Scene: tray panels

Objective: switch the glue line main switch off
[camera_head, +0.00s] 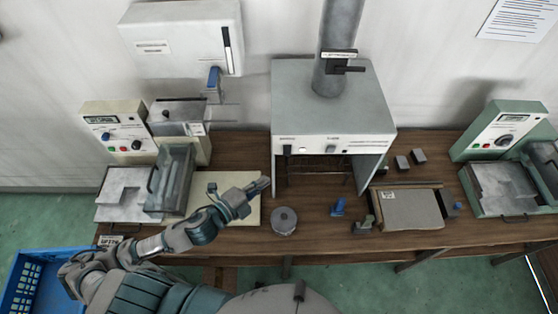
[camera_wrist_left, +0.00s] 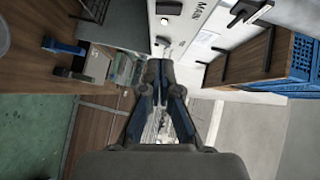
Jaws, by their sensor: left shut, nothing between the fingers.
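A grey hood box (camera_head: 333,110) stands mid-table with a light front strip carrying a dark switch (camera_head: 287,150) at the left and a pale switch (camera_head: 331,149). My right gripper is not in view.
A beige control panel (camera_head: 117,131) stands left, and a green one (camera_head: 505,130) right. A wall box (camera_head: 180,38) has a blue lever (camera_head: 213,80) below it. A round grey pot (camera_head: 284,220) and small blue clamp (camera_head: 338,206) stand on the table. A blue crate (camera_head: 35,275) is lower left.

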